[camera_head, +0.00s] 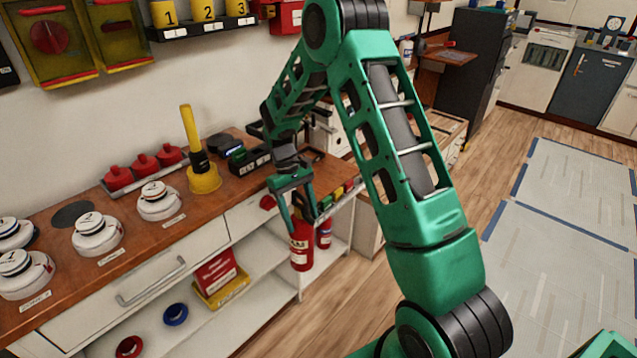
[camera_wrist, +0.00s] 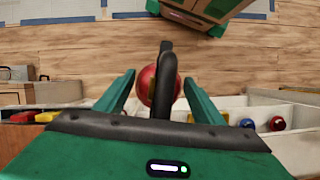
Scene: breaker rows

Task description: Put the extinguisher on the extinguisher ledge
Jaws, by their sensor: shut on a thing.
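A red extinguisher (camera_head: 301,250) with a pale label hangs upright below my gripper (camera_head: 302,217), in front of the counter's open lower shelf. My gripper is shut on its top. In the wrist view the red body (camera_wrist: 147,84) and a black handle (camera_wrist: 165,80) show between the two green fingers (camera_wrist: 157,88). It appears clear of the floor. A second red cylinder with a blue label (camera_head: 324,233) stands just behind and to its right, partly hidden. I cannot tell which surface is the extinguisher ledge.
The wooden counter (camera_head: 110,255) holds several white round devices, red knobbed pieces and a yellow plunger-like tool (camera_head: 203,175). Floor to the right is open.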

